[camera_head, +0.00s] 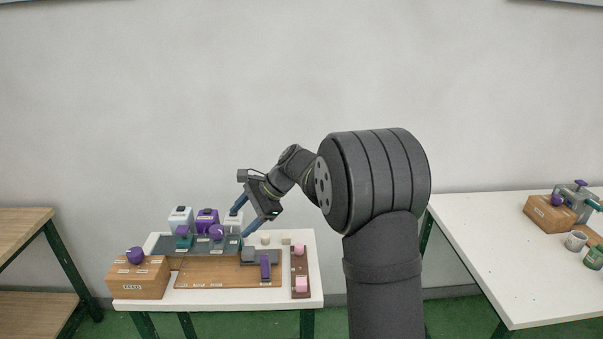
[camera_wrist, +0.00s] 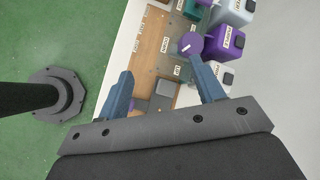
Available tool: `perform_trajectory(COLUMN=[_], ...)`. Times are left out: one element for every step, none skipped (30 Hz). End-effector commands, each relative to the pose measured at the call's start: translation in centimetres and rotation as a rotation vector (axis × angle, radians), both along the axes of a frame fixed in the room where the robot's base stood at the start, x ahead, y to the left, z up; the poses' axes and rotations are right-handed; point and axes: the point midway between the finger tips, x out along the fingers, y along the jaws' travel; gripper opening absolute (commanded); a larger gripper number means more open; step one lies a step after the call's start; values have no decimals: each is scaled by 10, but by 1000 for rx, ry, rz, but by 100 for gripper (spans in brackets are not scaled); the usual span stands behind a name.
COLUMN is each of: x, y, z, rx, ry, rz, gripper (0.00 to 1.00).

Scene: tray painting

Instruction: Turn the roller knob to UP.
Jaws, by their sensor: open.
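Several purple controls show, and I cannot read a roller label on any of them. One round purple knob (camera_head: 216,232) stands on a grey panel at the back of the white table; a round purple knob (camera_wrist: 190,43) shows in the wrist view at the tip of the right finger, and contact is unclear. Another purple knob (camera_head: 135,255) sits on top of the wooden box marked FEED (camera_head: 136,287) at the table's left. My gripper (camera_head: 241,222) is open and empty above the back of the panel; both blue fingers also show in the wrist view (camera_wrist: 160,67), spread apart.
White and purple containers (camera_head: 207,217) stand behind the panel. A grey block with a purple lever (camera_head: 265,268) lies to the right, beside a brown strip with pink blocks (camera_head: 301,284). A second white table (camera_head: 500,240) stands at right, a wooden bench (camera_head: 25,220) at left.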

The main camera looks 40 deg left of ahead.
Motion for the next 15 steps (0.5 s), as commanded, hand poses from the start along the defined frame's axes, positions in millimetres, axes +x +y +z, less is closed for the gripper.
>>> perform_trajectory(x=[-5,-8,-11,-12,-14,-17,-18,-20,-22,-23,-25,-26,-28,-29,-31], y=[3,4,5,6,7,9,10,11,12,13,14,16,17,19,20], z=[5,7,9,11,14,18,20,23,26,29,33,37,41,44,49], rx=[7,10,13,16,20,25,27,30,34,37,41,45,47,51,54], ry=[-58,-91,-136,-170,-204,-251,-284,-318,-363,-397,-431,-477,-510,-544,-588], rz=[48,76,113,140,168,204,231,260,296,324,351,388,414,442,477], gripper=[62,62,62,62,62,62,62,62,62,62,62,62,62,62,62])
